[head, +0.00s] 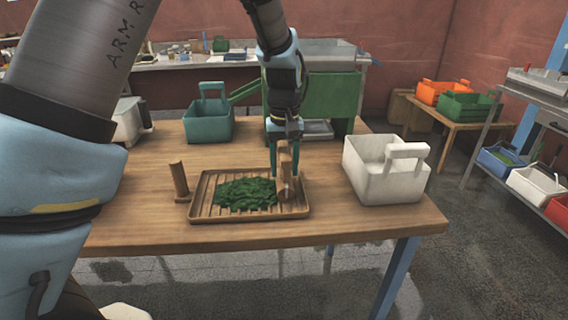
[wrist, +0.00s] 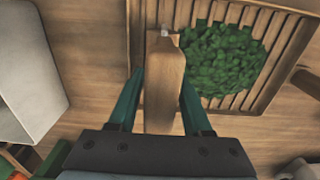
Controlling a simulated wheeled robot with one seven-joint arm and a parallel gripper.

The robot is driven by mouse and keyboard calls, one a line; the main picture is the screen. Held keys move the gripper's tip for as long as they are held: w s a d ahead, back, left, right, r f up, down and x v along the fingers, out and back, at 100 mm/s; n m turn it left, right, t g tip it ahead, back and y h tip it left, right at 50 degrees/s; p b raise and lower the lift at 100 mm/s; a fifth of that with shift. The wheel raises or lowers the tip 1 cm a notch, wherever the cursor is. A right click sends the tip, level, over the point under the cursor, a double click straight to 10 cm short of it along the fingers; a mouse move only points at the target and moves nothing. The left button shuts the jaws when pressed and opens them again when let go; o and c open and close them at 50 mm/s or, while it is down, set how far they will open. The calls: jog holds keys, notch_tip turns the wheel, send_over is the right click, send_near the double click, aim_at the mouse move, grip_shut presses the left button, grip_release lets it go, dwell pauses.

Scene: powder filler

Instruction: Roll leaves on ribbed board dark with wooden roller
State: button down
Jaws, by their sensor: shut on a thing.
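The ribbed board (head: 204,211) is a wooden tray with a raised rim near the table's front edge. A heap of green leaves (head: 246,193) lies on its ribs, left of centre to middle; the leaves also show in the wrist view (wrist: 222,58). My gripper (head: 285,172) points down over the board's right end, with its teal fingers on either side of the wooden roller (head: 287,190). The roller's handle (wrist: 165,85) is between the fingers in the wrist view. Its rounded lower end is beside the leaves' right edge; whether it touches the ribs is unclear.
An upright wooden piece (head: 179,181) stands just left of the board. A white handled crate (head: 378,182) stands on the right of the table, and a teal basket (head: 208,121) at the back. The table's front right (head: 410,220) is clear.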

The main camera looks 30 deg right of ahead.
jog(key=w+a+b, duration=0.1)
jog(key=w+a, duration=0.1)
jog(key=a, duration=0.3)
jog(key=w+a+b, duration=0.1)
jog(key=w+a, duration=0.2)
jog(key=a, duration=0.3)
jog(key=w+a+b, duration=0.1)
jog(key=w+a, duration=0.1)
jog(key=a, duration=0.3)
jog(key=shift+w+a, duration=0.25)
jog(key=shift+w, duration=0.05)
notch_tip(320, 180, up, 7)
jog(key=p, duration=0.5)
jog(key=shift+f, duration=0.2)
